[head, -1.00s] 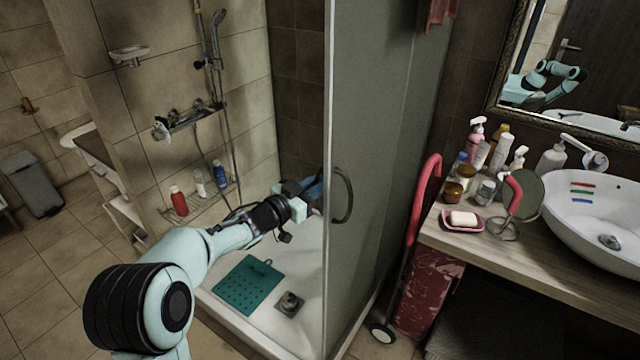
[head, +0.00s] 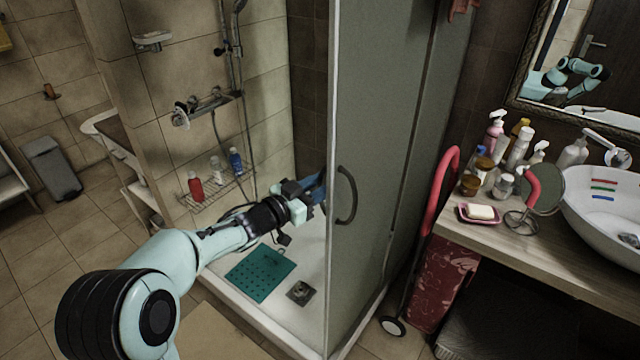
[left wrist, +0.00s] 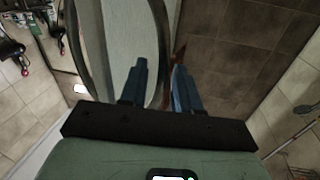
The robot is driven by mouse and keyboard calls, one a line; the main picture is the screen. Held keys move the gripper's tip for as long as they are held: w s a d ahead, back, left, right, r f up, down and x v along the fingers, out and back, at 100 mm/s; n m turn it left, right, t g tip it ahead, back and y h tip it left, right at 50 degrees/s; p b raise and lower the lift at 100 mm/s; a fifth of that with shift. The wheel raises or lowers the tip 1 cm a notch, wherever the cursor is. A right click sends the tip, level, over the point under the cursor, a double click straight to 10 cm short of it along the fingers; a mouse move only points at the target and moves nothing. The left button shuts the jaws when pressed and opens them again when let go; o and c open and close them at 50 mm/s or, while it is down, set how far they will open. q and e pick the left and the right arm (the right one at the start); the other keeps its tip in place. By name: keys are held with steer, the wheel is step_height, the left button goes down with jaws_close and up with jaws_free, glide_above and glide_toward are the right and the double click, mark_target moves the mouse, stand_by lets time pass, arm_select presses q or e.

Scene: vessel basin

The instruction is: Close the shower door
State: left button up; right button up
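The shower door (head: 375,120) is a grey-green glass panel with a dark curved handle (head: 347,195) near its free edge. It stands ajar, with the shower interior visible to its left. My left gripper (head: 316,190) is at the door's free edge at handle height, its fingertips partly hidden behind the door. My right gripper is not in view.
The white shower tray (head: 300,325) holds a teal mat (head: 260,273) and a drain (head: 300,291). A red-handled trolley (head: 440,190) stands right of the door, beside the washbasin counter (head: 500,245). A bottle rack (head: 215,190) is on the left wall.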

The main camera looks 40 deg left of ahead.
arm_select(q)
steer(key=shift+r, duration=0.15)
steer(key=shift+s, duration=0.1)
steer(key=s+a, duration=0.1)
steer(key=s, duration=1.2)
steer(key=shift+s+b, duration=0.2)
steer(key=shift+b, duration=0.25)
steer(key=shift+w, duration=0.1)
